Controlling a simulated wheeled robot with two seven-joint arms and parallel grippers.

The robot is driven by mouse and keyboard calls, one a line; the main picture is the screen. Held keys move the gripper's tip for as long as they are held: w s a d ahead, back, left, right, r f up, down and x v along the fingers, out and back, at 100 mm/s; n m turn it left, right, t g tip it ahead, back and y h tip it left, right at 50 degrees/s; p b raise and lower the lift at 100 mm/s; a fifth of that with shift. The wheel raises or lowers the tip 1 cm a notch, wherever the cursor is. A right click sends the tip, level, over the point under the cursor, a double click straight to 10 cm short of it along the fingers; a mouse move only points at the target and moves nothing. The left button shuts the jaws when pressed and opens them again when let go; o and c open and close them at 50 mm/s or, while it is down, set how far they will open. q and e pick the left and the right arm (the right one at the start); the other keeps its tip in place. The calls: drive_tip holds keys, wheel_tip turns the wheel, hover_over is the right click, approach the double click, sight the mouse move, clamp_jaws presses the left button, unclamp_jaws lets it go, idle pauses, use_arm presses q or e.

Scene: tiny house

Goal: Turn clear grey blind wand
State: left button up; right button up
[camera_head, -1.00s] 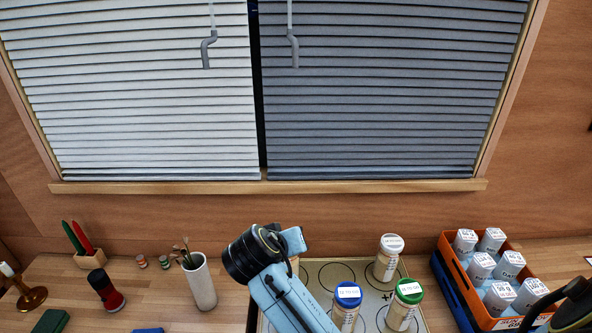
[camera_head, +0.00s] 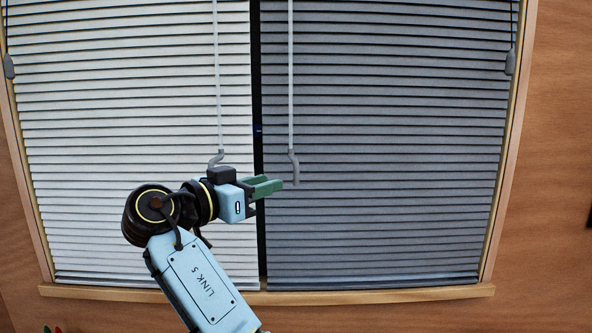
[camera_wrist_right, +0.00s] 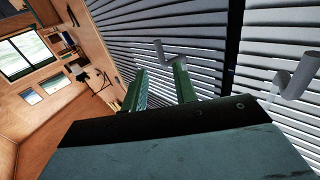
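Two thin clear-grey wands with grey crank handles hang in front of the window. The right wand (camera_head: 291,90) hangs before the dark grey blind, its handle (camera_head: 294,168) at the bottom. The left wand (camera_head: 216,90) hangs before the white blind; my right arm is just below its handle (camera_head: 215,158). My right gripper (camera_head: 272,186) has green fingers, open and empty, pointing right with tips close to the right wand's handle. In the right wrist view, that handle (camera_wrist_right: 165,53) shows just beyond the fingertips; contact cannot be told. My left gripper is out of view.
The white blind (camera_head: 120,180) and dark grey blind (camera_head: 390,200) lie behind my arm, split by a narrow dark gap. The wooden sill (camera_head: 380,295) runs below. Cords with grey pulls (camera_head: 9,66) hang at the outer edges. The left wand's handle (camera_wrist_right: 300,75) is near my wrist.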

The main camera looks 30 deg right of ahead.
sight(294, 176)
drive_tip(key=p+x, duration=0.3)
drive_tip(key=x, duration=0.6)
clamp_jaws()
